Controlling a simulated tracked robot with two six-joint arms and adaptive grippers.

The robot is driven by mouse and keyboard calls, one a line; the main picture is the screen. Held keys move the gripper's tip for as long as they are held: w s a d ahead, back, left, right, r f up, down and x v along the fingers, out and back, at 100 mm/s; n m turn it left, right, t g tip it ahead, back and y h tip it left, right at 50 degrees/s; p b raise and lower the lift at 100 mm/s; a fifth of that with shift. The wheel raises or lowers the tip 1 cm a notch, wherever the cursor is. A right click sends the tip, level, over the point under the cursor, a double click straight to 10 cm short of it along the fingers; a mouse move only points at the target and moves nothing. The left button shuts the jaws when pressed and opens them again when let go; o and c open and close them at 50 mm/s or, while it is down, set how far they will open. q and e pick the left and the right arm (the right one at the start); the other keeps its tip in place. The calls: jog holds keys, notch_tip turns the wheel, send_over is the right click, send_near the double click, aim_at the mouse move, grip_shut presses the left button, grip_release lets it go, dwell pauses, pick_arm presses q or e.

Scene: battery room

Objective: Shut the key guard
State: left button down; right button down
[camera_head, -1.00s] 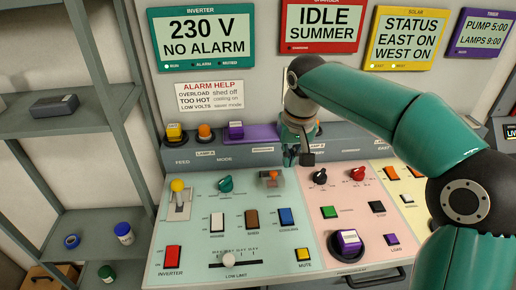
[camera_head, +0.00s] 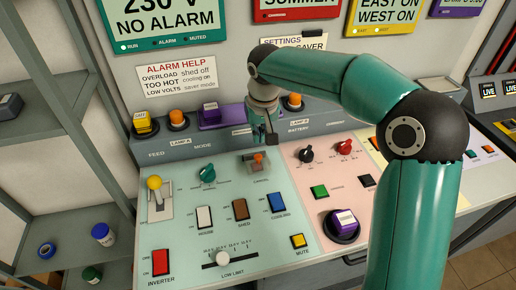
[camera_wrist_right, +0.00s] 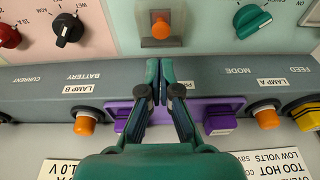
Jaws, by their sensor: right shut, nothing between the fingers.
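A purple plate (camera_head: 236,109), which looks like the key guard, is on the grey ledge at the back of the control panel. A purple block with a white label (camera_head: 209,115) is at its left end. In the right wrist view the purple plate (camera_wrist_right: 190,106) runs behind my fingers, which hide its middle. I cannot tell how far the guard stands open. My right gripper (camera_head: 270,138) is shut and empty, pointing down in front of the ledge; its fingertips (camera_wrist_right: 161,68) meet in the right wrist view. My left gripper is out of view.
An orange-tipped switch (camera_head: 258,160) is just below my right gripper. Orange lamps (camera_head: 177,120) and a yellow button (camera_head: 142,124) are on the ledge. Knobs, rockers and a slider (camera_head: 222,259) cover the sloping panel. Shelves (camera_head: 40,130) stand at the left.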

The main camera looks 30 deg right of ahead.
aim_at(258, 155)
jog(key=f, duration=0.5)
jog(key=shift+s+a, duration=0.15)
jog(key=shift+s, duration=0.15)
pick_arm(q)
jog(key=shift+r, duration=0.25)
